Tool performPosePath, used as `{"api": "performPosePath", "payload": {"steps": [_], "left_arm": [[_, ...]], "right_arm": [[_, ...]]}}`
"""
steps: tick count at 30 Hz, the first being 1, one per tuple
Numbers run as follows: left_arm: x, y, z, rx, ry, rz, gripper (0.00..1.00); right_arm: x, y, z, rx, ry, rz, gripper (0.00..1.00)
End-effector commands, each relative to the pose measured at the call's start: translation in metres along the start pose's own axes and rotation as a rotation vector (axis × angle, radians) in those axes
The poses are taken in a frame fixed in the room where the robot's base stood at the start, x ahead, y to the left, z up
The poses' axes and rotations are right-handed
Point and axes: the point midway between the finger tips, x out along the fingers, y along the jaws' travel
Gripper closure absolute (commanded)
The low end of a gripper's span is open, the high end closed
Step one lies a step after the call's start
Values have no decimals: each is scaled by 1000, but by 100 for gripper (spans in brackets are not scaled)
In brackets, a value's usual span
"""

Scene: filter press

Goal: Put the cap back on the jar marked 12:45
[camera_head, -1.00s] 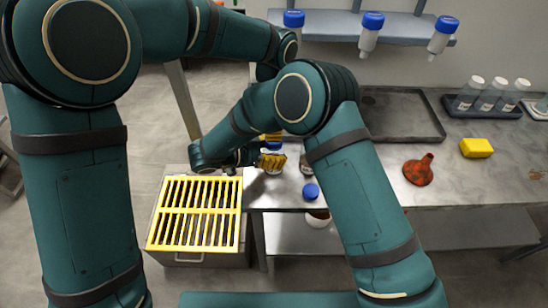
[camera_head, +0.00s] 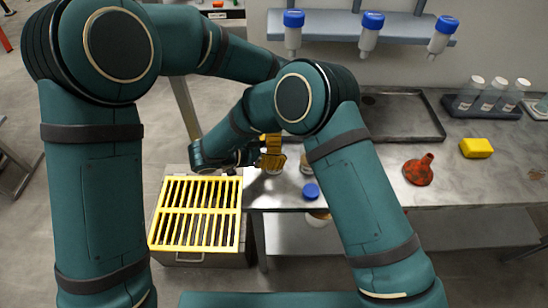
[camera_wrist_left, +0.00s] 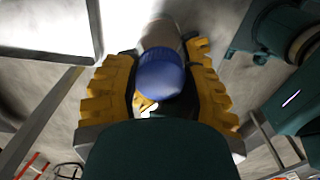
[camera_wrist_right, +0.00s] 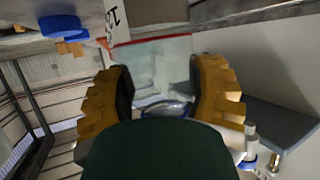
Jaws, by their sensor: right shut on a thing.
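In the right wrist view my right gripper (camera_wrist_right: 162,90) is shut on a clear jar (camera_wrist_right: 165,68). A white label (camera_wrist_right: 114,18) with part of a "12" shows beside it; the full marking is hidden. Another blue cap (camera_head: 311,191) is near the table's front edge.
A yellow rack (camera_head: 195,212) stands left of the table (camera_head: 370,185). A dark tray (camera_head: 440,130), red funnel (camera_head: 419,171), yellow block (camera_head: 476,148) and vials (camera_head: 492,95) are farther right. Blue-topped bottles (camera_head: 370,35) hang from a shelf.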

Motion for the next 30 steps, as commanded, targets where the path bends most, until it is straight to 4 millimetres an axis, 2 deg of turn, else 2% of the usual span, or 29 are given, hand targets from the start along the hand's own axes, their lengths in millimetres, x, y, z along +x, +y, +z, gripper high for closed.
{"api": "performPosePath", "payload": {"steps": [8, 16, 25, 26, 27, 28, 30], "left_arm": [[0, 0, 0, 28, 0, 0, 100], [0, 0, 0, 280, 0, 0, 100], [0, 0, 0, 301, 0, 0, 100], [0, 0, 0, 301, 0, 0, 47], [0, 0, 0, 301, 0, 0, 33], [0, 0, 0, 300, 0, 0, 28], [0, 0, 0, 300, 0, 0, 28]], "right_arm": [[0, 0, 0, 0, 0, 0, 100], [0, 0, 0, 0, 0, 0, 100], [0, 0, 0, 0, 0, 0, 100], [0, 0, 0, 0, 0, 0, 100], [0, 0, 0, 0, 0, 0, 100], [0, 0, 0, 0, 0, 0, 100], [0, 0, 0, 0, 0, 0, 100]]}}
